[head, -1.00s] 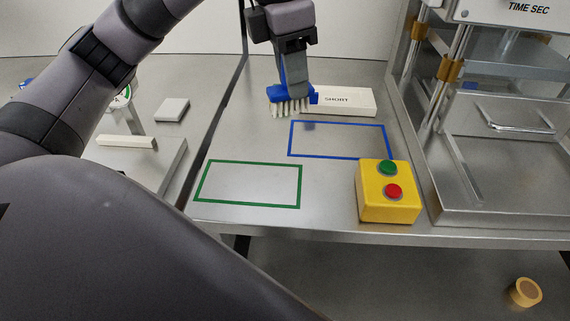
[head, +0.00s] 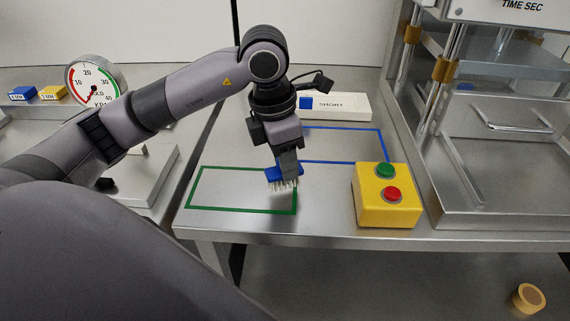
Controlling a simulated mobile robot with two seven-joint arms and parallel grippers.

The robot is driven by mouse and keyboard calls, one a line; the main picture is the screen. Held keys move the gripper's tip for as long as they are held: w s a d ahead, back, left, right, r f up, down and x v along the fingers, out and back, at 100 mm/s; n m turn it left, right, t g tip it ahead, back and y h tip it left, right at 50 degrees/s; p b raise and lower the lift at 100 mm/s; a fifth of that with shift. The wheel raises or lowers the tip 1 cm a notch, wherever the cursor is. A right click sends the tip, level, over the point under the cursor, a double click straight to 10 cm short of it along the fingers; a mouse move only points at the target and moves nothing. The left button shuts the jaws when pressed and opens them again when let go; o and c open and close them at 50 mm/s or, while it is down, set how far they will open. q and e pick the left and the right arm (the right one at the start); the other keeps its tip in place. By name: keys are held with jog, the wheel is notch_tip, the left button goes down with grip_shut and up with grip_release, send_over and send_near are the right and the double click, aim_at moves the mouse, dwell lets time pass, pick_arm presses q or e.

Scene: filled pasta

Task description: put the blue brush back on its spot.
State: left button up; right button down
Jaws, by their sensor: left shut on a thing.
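The blue brush (head: 275,175) has a blue body and pale bristles pointing down. My left gripper (head: 289,164) is shut on it. The brush is in front of the right end of the green outline (head: 240,211) on the steel table, covering part of its right side. I cannot tell whether the bristles touch the surface. The blue outline (head: 383,145) lies behind and to the right; my arm hides its left part. My right gripper is not in view.
A yellow button box (head: 375,211) with green and red buttons stands right of the brush. A steel press machine (head: 495,145) stands at the right. A pressure gauge (head: 95,80) is at the left.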

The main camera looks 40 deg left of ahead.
pick_arm(q)
jog(key=shift+f, duration=0.75)
jog(key=shift+f, duration=0.1)
jog(key=o, duration=1.1)
jog(key=shift+c, duration=0.2)
